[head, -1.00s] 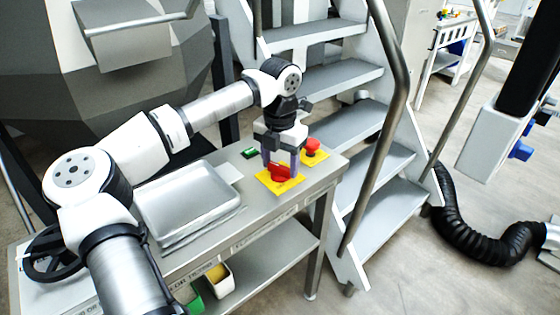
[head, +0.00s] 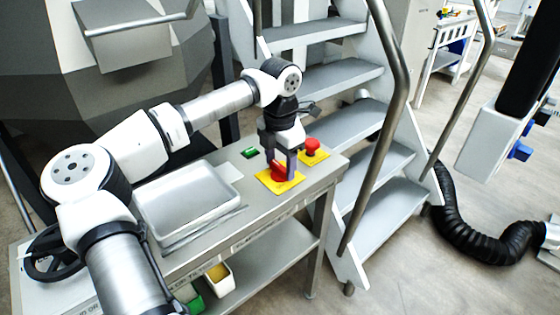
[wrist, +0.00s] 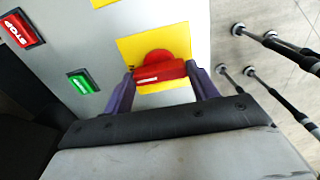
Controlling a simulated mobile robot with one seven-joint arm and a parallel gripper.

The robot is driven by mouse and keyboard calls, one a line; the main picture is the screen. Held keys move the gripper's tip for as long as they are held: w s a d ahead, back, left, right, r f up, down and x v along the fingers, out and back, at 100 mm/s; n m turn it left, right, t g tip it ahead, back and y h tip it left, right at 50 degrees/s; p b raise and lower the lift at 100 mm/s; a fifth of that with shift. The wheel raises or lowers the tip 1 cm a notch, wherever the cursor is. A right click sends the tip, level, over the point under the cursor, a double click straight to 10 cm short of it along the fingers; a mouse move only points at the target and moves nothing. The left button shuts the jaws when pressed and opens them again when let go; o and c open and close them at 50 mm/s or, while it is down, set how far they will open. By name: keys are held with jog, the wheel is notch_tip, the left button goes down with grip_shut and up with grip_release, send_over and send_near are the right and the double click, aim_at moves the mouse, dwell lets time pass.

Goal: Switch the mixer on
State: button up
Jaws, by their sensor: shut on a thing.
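A red rotary switch (wrist: 158,70) sits on a yellow plate (wrist: 180,42) on the metal table; it also shows in the head view (head: 279,173). My gripper (wrist: 160,78) points down at it, with one dark purple finger on each side of the red handle. The gripper is shut on the handle. In the wrist view the handle lies nearly crosswise, tilted slightly. A green button (wrist: 82,82) and a red STOP button (wrist: 20,30) lie to the left in the wrist view.
A red mushroom button (head: 312,146) on a second yellow plate stands just behind my gripper. A metal tray (head: 188,200) lies on the table to the left. Metal stairs (head: 385,150) with handrails stand close on the right.

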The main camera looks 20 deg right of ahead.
aim_at(280, 166)
jog(key=shift+r, duration=0.1)
jog(key=o, duration=1)
notch_tip(280, 166, up, 14)
jog(key=shift+f, duration=0.2)
dwell(0.4)
